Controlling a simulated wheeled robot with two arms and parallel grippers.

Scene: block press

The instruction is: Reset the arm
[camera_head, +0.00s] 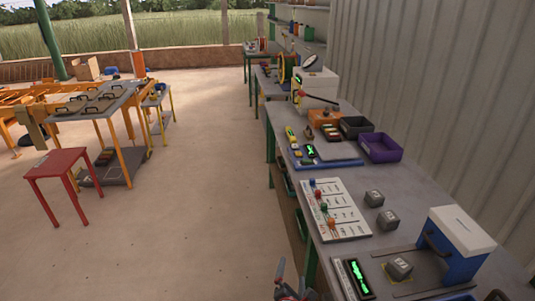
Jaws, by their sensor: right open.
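My right gripper (291,283) shows at the bottom edge, just left of the workbench's near end. Its fingers are apart with nothing seen between them, and its lower part is cut off by the frame. My left gripper is not in view. A blue and white press (460,240) stands at the near right of the bench. A grey block (399,268) sits on the plate in front of it, by yellow markings. Two more grey blocks, one farther (374,198) and one nearer (388,220), lie on the bench behind it.
The long grey workbench (345,170) runs along the right wall. It holds a green-lit display (358,278), a white board (338,210) with coloured knobs and a purple bin (380,147). A red stool (56,163) stands left. The floor between is clear.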

